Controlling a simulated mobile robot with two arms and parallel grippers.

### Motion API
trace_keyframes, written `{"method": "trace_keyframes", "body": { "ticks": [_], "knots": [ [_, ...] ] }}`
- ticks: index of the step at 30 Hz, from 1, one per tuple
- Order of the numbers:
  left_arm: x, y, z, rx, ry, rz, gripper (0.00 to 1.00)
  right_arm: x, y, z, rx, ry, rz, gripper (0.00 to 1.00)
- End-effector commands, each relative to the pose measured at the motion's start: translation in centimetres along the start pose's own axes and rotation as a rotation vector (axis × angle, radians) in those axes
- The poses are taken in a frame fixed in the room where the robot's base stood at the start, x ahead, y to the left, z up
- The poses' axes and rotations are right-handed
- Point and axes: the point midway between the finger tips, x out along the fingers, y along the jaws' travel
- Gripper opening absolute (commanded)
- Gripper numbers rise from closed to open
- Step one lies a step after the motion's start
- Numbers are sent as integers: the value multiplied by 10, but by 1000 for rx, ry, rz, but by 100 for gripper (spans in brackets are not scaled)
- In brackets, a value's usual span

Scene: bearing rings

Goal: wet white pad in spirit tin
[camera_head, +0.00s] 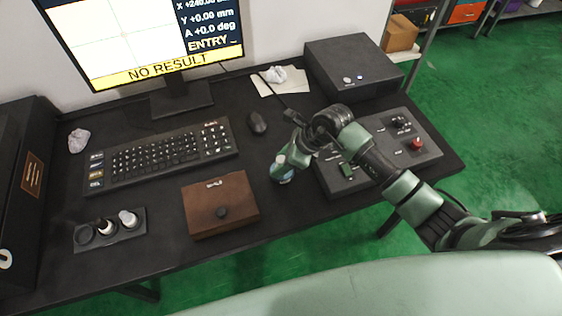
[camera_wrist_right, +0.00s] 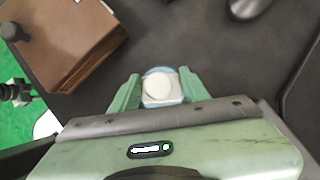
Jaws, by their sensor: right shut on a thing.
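My right gripper (camera_head: 287,163) is low over the desk, between the brown box and the control panel. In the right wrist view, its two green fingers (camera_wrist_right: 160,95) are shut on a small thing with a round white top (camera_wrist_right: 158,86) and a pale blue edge. In the head view a bit of this blue and white thing (camera_head: 284,176) shows below the fingers. I cannot tell whether it is the white pad or a tin, or whether it touches the desk. A dark holder (camera_head: 112,231) at the front left carries small round-topped pieces, one white-topped (camera_head: 128,219). My left gripper is out of view.
The brown box (camera_head: 221,204) with a dark knob lies left of my right gripper. The keyboard (camera_head: 160,155), mouse (camera_head: 257,122), control panel (camera_head: 432,151) and black case (camera_head: 351,68) stand around. Crumpled white pieces lie far left (camera_head: 78,140) and at the back (camera_head: 274,74).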

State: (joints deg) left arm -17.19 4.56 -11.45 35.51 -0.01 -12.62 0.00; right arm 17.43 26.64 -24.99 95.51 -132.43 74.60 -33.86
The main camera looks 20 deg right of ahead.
Motion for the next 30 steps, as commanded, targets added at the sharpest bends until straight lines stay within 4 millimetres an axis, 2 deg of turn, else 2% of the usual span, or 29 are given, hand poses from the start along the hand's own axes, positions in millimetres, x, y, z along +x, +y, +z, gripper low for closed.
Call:
{"method": "trace_keyframes", "body": {
  "ticks": [13, 30],
  "knots": [
    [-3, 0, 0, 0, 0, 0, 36, -1, 2, -1, 1, 8, 6, 13],
    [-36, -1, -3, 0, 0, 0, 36, -42, 0, 24, -1, 3, 1, 13]
  ]
}}
